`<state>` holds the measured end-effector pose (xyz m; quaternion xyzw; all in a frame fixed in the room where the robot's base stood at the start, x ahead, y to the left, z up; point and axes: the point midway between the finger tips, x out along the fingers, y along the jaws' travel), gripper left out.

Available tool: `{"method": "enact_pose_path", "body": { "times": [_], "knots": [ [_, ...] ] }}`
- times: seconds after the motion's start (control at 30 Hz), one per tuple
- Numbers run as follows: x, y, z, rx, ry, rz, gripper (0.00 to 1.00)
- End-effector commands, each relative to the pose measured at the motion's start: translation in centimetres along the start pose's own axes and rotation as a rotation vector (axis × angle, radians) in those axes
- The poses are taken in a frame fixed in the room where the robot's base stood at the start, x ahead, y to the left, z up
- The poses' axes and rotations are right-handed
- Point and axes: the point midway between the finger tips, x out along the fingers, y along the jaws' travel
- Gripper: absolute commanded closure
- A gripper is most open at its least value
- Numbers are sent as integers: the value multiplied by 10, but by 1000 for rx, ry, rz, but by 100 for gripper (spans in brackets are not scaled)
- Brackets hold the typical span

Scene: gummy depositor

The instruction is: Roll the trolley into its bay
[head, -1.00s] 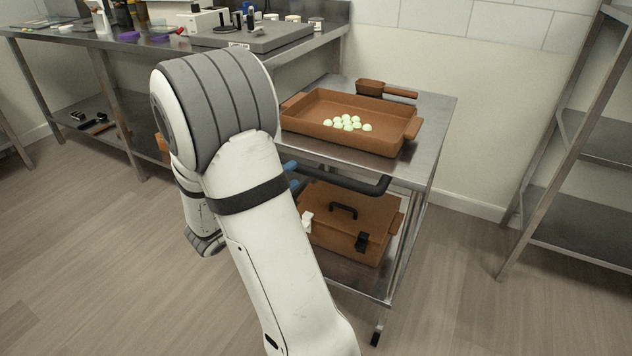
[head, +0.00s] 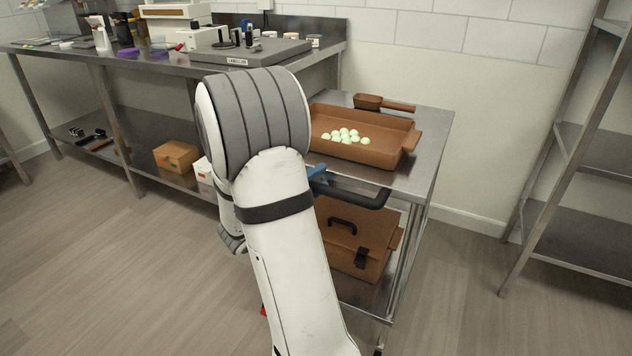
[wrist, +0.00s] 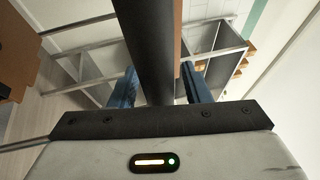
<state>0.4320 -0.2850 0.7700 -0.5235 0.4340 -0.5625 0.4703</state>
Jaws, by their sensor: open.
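The steel trolley (head: 432,135) stands against the wall, with a dark bar handle (head: 358,198) on its near side. My gripper (wrist: 158,88) is at this handle. In the wrist view, the dark handle bar (wrist: 150,45) runs between my two open blue fingers. I cannot tell whether either finger touches it. In the head view, one blue finger shows beside the handle's left end, and my arm hides the rest. A brown tray (head: 408,150) with several pale green gummies (head: 345,135) is on the trolley top. No marked bay can be made out.
A brown scoop (head: 370,102) lies behind the tray, and a brown lidded case (head: 340,240) sits on the lower shelf. A steel bench (head: 190,70) stands left and a shelf rack (head: 570,210) right. The floor in front is clear.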

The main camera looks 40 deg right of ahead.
Motion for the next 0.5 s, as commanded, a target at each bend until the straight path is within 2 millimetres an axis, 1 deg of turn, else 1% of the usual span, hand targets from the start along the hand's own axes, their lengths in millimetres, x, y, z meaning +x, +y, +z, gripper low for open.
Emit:
{"method": "enact_pose_path", "body": {
  "times": [0.1,0.13,0.5],
  "knots": [
    [0,0,0,0,-1,0,57],
    [0,0,0,0,-1,0,58],
    [-1,0,1,0,-2,0,89]
  ]
}}
